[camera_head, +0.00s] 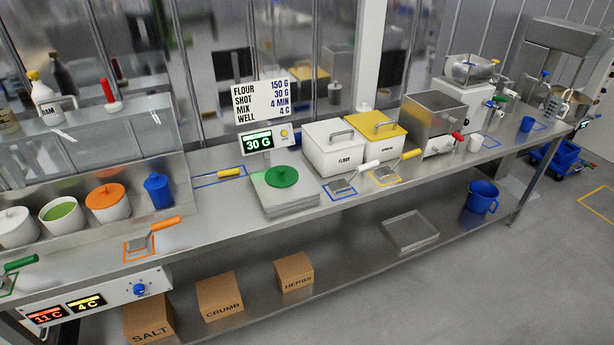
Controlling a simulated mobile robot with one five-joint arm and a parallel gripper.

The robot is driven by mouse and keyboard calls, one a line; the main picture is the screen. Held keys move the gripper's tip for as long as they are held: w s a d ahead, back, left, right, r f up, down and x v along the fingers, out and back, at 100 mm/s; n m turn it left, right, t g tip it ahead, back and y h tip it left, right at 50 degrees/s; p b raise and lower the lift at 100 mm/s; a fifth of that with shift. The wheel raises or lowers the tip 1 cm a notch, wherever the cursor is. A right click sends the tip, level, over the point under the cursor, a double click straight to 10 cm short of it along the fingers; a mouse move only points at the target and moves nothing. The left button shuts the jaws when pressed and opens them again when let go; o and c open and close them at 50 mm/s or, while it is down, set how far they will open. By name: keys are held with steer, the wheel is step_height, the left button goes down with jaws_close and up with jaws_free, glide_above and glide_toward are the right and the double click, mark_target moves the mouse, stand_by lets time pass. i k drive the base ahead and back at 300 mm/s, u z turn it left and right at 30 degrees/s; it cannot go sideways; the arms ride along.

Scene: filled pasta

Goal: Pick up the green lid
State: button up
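The green lid (282,176) is a round disc with a small knob on top. It lies on the flat plate of the scale (287,196), in the middle of the steel counter. The scale's display behind it reads 30 G. I cannot tell whether anything is under the lid. My gripper is not in view.
Left of the scale, an open pot with green content (62,213) stands beside an orange-lidded pot (107,201) and a blue pot (157,189). A white flour bin (333,148) and a yellow-lidded bin (378,131) stand close at right. A sign (263,99) rises behind.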

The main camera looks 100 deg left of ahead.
mark_target(281, 175)
steer(key=u, duration=1.4)
steer(key=k, duration=0.15)
steer(key=u, duration=2.55)
steer(key=i, duration=1)
steer(key=u, duration=0.25)
